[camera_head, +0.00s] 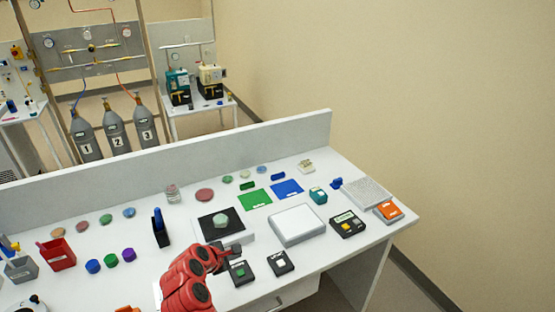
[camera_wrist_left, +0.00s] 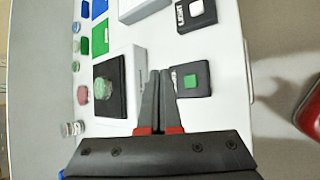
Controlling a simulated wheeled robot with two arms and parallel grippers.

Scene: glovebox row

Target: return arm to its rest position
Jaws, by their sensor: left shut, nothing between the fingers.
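My left arm is red and comes in from the bottom of the head view. Its dark gripper (camera_head: 236,249) is over the white bench (camera_head: 340,258), by the front edge of the black square pad and just behind the box with a green button. In the left wrist view the gripper's two fingers (camera_wrist_left: 160,76) are together with nothing between them. They point between the black pad (camera_wrist_left: 110,72) and the green-button box (camera_wrist_left: 190,82). I cannot tell the exact height above the bench. My right gripper is in neither view.
A green-button box (camera_head: 240,271) and a white-button box (camera_head: 281,262) lie near the front edge. A white plate (camera_head: 297,225) and a black pad with a green piece (camera_head: 221,221) lie behind. A red bin (camera_head: 57,254) stands left. A low wall (camera_head: 170,160) backs the bench.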

